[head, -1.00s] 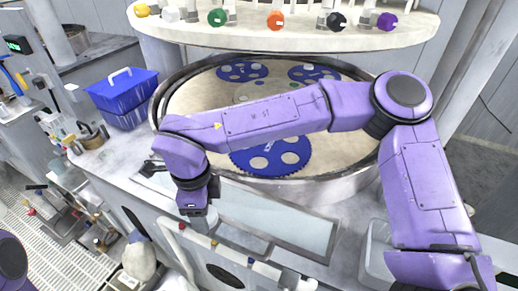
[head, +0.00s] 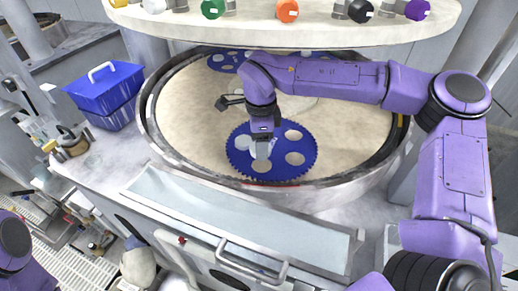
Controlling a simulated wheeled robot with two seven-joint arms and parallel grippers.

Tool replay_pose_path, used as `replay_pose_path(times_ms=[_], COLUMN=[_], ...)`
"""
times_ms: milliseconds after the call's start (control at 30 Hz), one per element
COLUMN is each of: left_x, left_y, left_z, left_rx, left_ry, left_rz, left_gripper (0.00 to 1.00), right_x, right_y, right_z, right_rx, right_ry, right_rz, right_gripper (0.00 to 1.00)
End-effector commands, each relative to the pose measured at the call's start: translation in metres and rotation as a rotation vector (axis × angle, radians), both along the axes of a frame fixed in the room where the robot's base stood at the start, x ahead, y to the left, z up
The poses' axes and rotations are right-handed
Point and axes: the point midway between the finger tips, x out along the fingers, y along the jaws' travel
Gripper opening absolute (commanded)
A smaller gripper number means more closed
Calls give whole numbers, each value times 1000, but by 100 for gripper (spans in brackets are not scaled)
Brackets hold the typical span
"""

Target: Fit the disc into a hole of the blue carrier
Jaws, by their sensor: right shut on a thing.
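The near blue carrier (head: 286,172) is a toothed blue plate with several round holes, lying flat on the beige platen (head: 190,120) near its front rim. My right gripper (head: 262,158) points down over the left part of this carrier, with its fingertips close to the front hole. It is shut on the disc, which I cannot clearly tell from the pale holes around the fingers. Whether the disc is in a hole or above it cannot be told. My left gripper is out of view; only purple parts of my left arm show at lower left.
Another blue carrier (head: 222,62) lies at the back of the platen, partly covered by my right arm. A raised metal rim (head: 160,150) rings the platen. An upper plate (head: 330,35) with coloured knobs hangs above. A blue box (head: 104,92) stands at left.

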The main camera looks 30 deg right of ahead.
Motion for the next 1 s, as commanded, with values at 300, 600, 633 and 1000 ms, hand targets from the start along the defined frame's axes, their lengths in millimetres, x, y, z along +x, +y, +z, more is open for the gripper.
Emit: replay_pose_path(times_ms=[300,600,633,1000], left_x=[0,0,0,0], left_y=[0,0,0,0], left_z=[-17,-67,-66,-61], left_rx=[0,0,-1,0], left_ry=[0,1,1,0], left_rz=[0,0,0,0], left_gripper=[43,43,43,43], right_x=[5,3,3,2], right_y=[-11,-14,-14,-16], right_z=[-28,-76,-75,-72], right_rx=[-1,0,0,-1], right_ry=[1,1,1,1], right_rz=[3,-5,-5,-8], right_gripper=[25,25,25,84])
